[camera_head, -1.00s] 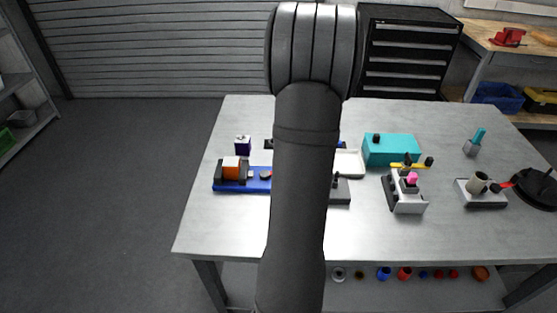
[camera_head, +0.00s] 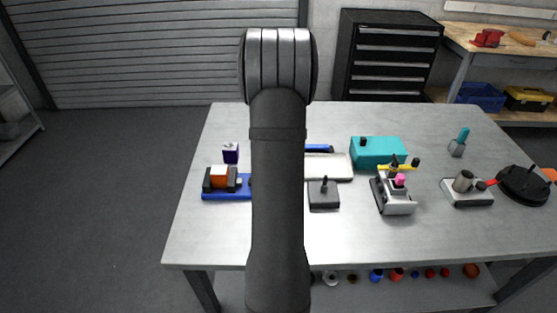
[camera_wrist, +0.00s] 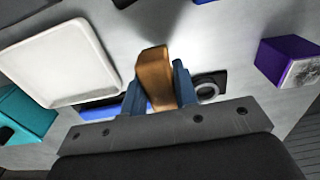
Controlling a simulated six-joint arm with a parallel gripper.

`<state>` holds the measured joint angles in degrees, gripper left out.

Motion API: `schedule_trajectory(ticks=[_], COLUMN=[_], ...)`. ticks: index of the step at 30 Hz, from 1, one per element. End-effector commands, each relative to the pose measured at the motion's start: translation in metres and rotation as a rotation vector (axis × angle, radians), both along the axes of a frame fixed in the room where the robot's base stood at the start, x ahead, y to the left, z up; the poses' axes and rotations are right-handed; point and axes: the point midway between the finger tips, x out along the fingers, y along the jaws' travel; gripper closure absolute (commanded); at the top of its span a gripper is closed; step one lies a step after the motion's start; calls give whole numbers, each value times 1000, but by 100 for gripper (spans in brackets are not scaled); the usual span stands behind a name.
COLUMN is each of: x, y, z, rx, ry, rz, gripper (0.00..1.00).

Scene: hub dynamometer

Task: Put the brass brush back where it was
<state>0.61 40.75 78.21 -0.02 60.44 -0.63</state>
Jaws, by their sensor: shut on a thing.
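A brass-coloured block (camera_wrist: 154,78), which I take to be the brass brush, stands between the two blue fingers of my gripper (camera_wrist: 158,88) in the wrist view. The fingers are shut on it, one on each side. Only its brass-coloured part shows; I cannot make out bristles. In the head view my own arm hides the gripper and the held thing. A white tray (camera_wrist: 62,62) lies to the left of the gripper in the wrist view, and part of it shows right of my arm in the head view (camera_head: 335,166).
A dark block with a grey ring (camera_wrist: 207,88) is close right of the fingers. A purple box (camera_wrist: 282,62) is further right. The teal box (camera_head: 378,152), a grey block with a post (camera_head: 324,195) and a silver fixture (camera_head: 397,203) stand on the table (camera_head: 350,240).

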Motion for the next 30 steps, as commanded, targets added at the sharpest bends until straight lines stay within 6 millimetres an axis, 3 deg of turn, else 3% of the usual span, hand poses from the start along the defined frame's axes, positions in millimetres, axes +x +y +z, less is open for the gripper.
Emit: schedule_trajectory(ticks=[9, 28, 29, 30], x=[0, -1, -1, -1], y=[0, 0, 0, 0], z=[-38, -52, -52, -53], rx=[0, 0, 0, 0], ry=[3, 3, 3, 3], rz=[-1, -1, -1, -1], gripper=[98, 98, 67, 60])
